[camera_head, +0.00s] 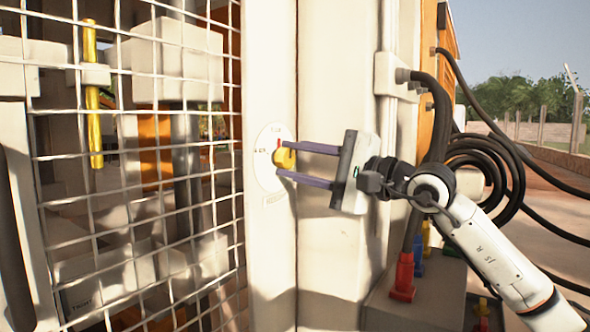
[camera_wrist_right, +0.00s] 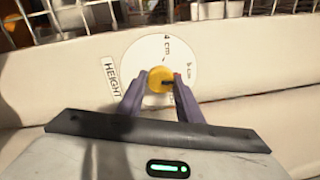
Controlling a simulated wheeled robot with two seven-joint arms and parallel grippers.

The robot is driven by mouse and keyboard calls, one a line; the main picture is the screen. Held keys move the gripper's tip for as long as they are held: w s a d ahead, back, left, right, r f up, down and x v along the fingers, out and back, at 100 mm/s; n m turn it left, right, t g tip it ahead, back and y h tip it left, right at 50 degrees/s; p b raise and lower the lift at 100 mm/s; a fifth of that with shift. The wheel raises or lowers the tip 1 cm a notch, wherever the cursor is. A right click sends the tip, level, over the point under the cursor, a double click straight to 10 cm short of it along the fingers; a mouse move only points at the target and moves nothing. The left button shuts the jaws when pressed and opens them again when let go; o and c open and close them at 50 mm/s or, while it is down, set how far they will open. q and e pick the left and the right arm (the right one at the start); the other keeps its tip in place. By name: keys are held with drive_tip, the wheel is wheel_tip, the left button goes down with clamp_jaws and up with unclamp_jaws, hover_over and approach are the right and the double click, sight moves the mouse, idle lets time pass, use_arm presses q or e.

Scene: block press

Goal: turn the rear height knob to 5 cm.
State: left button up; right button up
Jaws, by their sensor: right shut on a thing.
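The height knob (camera_head: 286,157) is yellow and sits on a round white dial plate (camera_head: 264,178) on the pale machine post. My right gripper (camera_head: 279,158) has its two purple fingers at the knob, one above and one below it in the head view. In the right wrist view the knob (camera_wrist_right: 160,80) sits between the fingertips of my right gripper (camera_wrist_right: 160,84), which is shut on it. The dial (camera_wrist_right: 190,70) shows a "4 cm" mark and another cm mark that is hard to read. A "HEIGHT" label (camera_wrist_right: 111,77) is beside it. My left gripper is not in view.
A wire mesh guard (camera_head: 150,200) stands left of the post, with a yellow rod (camera_head: 92,95) behind it. Black hoses (camera_head: 490,165) loop at the right, near red (camera_head: 403,278) and blue connectors below. Open ground lies at the far right.

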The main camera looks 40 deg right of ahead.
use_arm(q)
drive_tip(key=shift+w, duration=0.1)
use_arm(e)
drive_tip(key=shift+n, duration=0.6)
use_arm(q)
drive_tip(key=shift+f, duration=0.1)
use_arm(e)
drive_tip(key=shift+n, duration=0.3)
drive_tip(key=shift+r, duration=0.1)
drive_tip(key=o, duration=1)
drive_tip(key=shift+s+d+f+b, duration=0.15)
drive_tip(key=shift+s+f+b, duration=0.05)
drive_tip(key=shift+b, duration=0.25)
use_arm(q)
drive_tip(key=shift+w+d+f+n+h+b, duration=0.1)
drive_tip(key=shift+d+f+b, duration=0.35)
drive_tip(key=shift+b, duration=0.7)
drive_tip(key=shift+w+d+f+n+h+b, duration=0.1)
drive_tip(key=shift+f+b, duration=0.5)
drive_tip(key=shift+b, duration=0.6)
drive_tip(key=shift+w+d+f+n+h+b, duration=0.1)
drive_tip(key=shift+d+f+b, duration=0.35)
drive_tip(key=shift+b, duration=0.7)
use_arm(e)
drive_tip(key=shift+v, duration=4.95)
